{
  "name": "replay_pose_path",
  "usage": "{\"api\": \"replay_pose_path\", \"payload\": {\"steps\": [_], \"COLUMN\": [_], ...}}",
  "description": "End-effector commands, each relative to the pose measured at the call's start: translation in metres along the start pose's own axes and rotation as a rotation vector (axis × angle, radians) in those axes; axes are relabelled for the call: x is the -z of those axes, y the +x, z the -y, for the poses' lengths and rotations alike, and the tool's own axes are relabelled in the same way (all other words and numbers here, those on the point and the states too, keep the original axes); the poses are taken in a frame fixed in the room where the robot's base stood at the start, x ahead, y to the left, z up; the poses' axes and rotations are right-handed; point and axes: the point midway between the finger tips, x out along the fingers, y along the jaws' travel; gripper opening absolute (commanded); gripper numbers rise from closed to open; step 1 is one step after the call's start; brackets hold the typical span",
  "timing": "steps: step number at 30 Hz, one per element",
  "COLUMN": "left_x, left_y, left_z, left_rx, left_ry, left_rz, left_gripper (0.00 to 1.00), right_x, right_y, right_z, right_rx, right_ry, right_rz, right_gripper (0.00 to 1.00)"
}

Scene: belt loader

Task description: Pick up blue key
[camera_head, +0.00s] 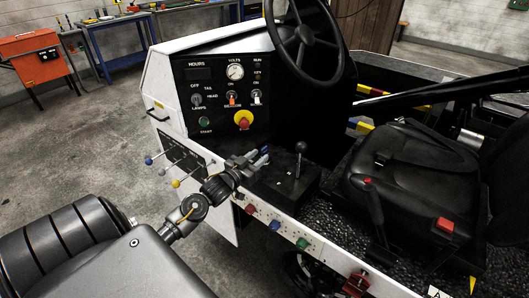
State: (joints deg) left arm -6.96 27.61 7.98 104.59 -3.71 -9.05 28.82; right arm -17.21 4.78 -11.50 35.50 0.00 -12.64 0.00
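My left gripper (258,156) reaches in from the lower left, over the low black ledge in front of the dash panel. Small blue parts (264,151) show at its fingertips. I cannot tell whether they are the blue key or part of the fingers. The view is too small to show whether the fingers are apart or closed. No separate blue key can be made out elsewhere. My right gripper is not in view.
The black dash panel (222,95) has a gauge, switches and a red-and-yellow stop button (243,120). A steering wheel (303,37) is above right. A black-knobbed lever (299,155) stands right of the gripper. The black seat (415,165) is further right. Coloured knobs line the white side.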

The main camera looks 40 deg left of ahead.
Motion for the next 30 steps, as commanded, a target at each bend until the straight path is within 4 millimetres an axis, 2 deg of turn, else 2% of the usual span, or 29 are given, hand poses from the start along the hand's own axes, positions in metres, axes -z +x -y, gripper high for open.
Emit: {"api": "replay_pose_path", "payload": {"steps": [3, 7, 11, 17, 25, 30], "left_x": [0.006, 0.004, 0.003, 0.002, 0.002, 0.002], "left_y": [0.02, 0.037, 0.043, 0.044, 0.043, 0.043], "left_z": [0.003, 0.003, 0.003, 0.003, 0.003, 0.003], "left_rx": [0.001, 0.001, 0.0, 0.0, 0.0, 0.0], "left_ry": [0.0, -0.001, -0.001, 0.0, 0.0, 0.0], "left_rz": [-0.002, -0.003, -0.002, -0.002, -0.002, -0.002], "left_gripper": [0.34, 0.34, 0.34, 0.34, 0.0, 0.0], "right_x": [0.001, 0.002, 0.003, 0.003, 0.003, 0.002], "right_y": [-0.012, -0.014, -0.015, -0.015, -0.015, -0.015], "right_z": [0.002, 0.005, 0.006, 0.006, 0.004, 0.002], "right_rx": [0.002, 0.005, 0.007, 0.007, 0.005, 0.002], "right_ry": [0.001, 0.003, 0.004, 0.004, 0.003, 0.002], "right_rz": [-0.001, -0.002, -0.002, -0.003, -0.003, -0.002], "right_gripper": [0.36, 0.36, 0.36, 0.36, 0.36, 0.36]}}
